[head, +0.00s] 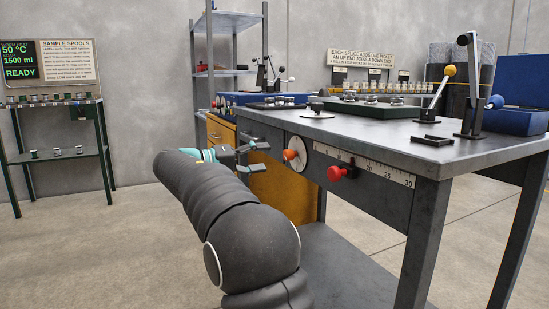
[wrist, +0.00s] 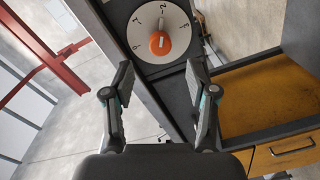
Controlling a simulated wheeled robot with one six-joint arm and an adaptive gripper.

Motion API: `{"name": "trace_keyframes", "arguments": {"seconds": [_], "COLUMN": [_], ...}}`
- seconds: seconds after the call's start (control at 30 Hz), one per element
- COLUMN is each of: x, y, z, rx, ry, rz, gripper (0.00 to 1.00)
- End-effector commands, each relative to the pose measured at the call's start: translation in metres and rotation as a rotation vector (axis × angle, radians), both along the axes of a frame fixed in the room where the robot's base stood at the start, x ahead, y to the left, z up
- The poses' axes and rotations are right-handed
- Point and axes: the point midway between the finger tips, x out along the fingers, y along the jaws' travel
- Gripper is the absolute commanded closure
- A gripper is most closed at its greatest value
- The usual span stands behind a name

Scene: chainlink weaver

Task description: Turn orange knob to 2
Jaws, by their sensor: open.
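The orange knob (head: 289,155) sits on a round white dial plate (head: 303,149) on the front of the grey workbench, left of the red knob. In the wrist view the orange knob (wrist: 160,43) is near the top middle, with a small pale mark on it. The white dial (wrist: 181,30) shows a 2 near its upper edge and other marks at the left; the exact pointer reading is too small to tell. My gripper (head: 260,157) is open and empty, left of the knob and apart from it. In the wrist view its fingers (wrist: 159,74) stand apart below the knob.
The red knob (head: 336,172) and a number scale (head: 378,172) are to the right on the bench front. A yellow-orange cabinet (head: 270,190) stands behind my gripper. Levers (head: 468,90) and a green tray (head: 365,108) are on the bench top.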

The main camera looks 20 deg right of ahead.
Motion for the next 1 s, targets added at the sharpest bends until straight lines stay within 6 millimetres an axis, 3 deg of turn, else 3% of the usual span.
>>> {"name": "trace_keyframes", "arguments": {"seconds": [0.1, 0.33, 0.87, 0.93, 1.0], "x": [0.000, -0.002, 0.002, 0.012, 0.019], "y": [0.023, 0.049, 0.054, 0.056, 0.059], "z": [0.000, 0.001, 0.000, -0.013, -0.038], "rx": [0.000, -0.001, 0.001, 0.045, 0.097], "ry": [0.001, 0.002, 0.032, 0.082, 0.153], "rz": [0.003, 0.000, 0.021, 0.069, 0.112], "gripper": [0.42, 0.42, 0.42, 0.42, 0.42]}}
